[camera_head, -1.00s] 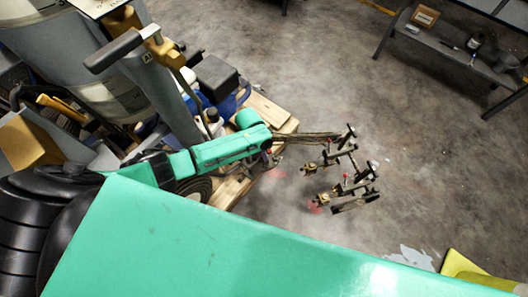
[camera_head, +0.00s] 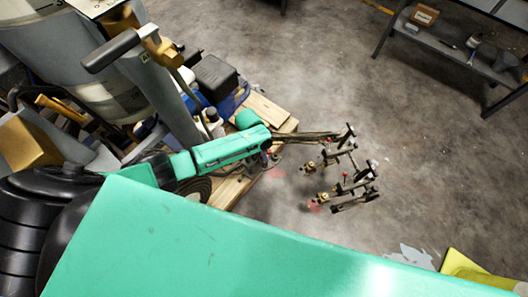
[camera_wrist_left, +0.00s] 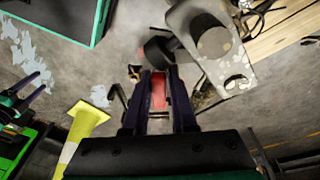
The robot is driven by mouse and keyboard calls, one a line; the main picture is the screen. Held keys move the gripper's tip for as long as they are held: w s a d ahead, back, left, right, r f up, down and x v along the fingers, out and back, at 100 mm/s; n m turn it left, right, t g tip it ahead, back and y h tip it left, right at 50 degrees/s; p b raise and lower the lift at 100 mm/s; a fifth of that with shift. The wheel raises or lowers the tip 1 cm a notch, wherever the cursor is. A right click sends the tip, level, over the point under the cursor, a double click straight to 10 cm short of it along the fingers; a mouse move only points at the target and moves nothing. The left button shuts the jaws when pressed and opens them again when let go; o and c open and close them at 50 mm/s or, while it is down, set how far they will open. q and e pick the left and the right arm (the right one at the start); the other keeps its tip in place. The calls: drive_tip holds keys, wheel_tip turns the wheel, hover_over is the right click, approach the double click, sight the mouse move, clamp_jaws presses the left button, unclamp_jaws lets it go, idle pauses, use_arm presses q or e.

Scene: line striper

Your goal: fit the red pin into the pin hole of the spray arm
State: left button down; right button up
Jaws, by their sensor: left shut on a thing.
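The red pin (camera_wrist_left: 158,89) shows as a red piece between the two dark fingers of my left gripper (camera_wrist_left: 164,80) in the left wrist view. The gripper is shut on it. In the head view my left gripper (camera_head: 272,156) is small, at the end of the green arm, beside the spray arm (camera_head: 342,178). The spray arm is a dark bar assembly with several brass nozzles and small red knobs. The pin hole cannot be made out, and the pin's tip is unclear. My right gripper (camera_wrist_left: 34,88) seems to show at the left edge of the left wrist view; its opening is unclear.
The grey striper machine (camera_head: 150,90) fills the upper left. Wooden boards (camera_head: 265,110) lie by its foot. A workbench (camera_head: 450,52) stands at the upper right. A yellow and white cone (camera_wrist_left: 84,125) stands on the floor. Bare concrete lies right of the spray arm.

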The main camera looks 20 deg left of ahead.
use_arm(q)
drive_tip(key=shift+s+a+f, duration=0.15)
drive_tip(key=shift+f, duration=0.05)
drive_tip(key=shift+r, duration=0.1)
drive_tip(key=shift+r+p, duration=0.25)
drive_tip(key=shift+p, duration=0.15)
drive_tip(key=c, duration=0.6)
unclamp_jaws()
drive_tip(key=shift+c, duration=0.2)
drive_tip(key=shift+o, duration=0.3)
drive_tip(key=shift+o, duration=1.3)
drive_tip(key=shift+r, duration=0.1)
